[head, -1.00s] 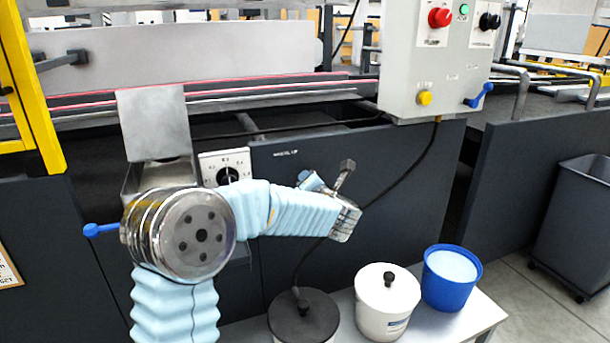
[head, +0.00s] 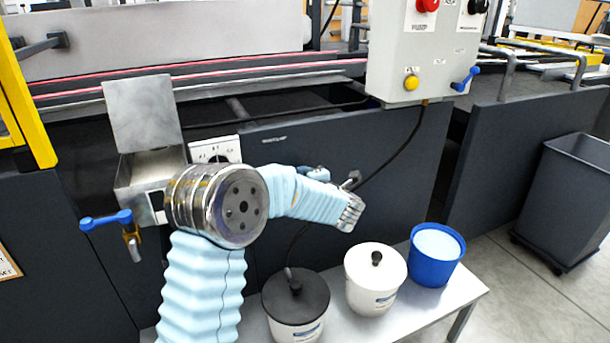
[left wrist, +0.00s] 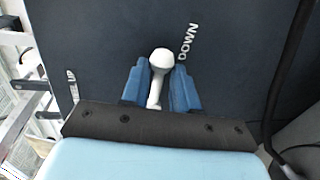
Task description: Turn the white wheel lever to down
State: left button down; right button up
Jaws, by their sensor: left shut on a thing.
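The white wheel lever (left wrist: 161,60) shows in the left wrist view, with a round knob and a thin stem. My left gripper (left wrist: 159,88) has its blue fingers on either side of the stem and is shut on the lever. The word DOWN (left wrist: 188,42) is printed on the dark panel just beside the knob. In the head view my left gripper (head: 315,172) is mostly hidden behind my forearm, against the dark panel, and the lever cannot be made out. A small white label (head: 274,140) is on the panel above. My right gripper is not in view.
A grey control box (head: 425,55) hangs above right. A dial plate (head: 215,149) and a blue-handled valve (head: 107,219) are at left. A black-lidded pot (head: 296,305), a white pot (head: 375,280) and a blue bucket (head: 436,256) stand on a low bench below. A grey bin (head: 565,205) stands at right.

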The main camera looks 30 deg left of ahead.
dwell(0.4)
pick_arm(q)
jog(key=c, duration=0.8)
grip_release()
jog(key=shift+c, duration=0.2)
jog(key=shift+d, duration=0.1)
jog(key=b+v, duration=0.1)
jog(key=v, duration=1.2)
jog(key=shift+s+d+b, duration=0.2)
jog(key=shift+s+b, duration=0.05)
jog(key=shift+b, duration=0.05)
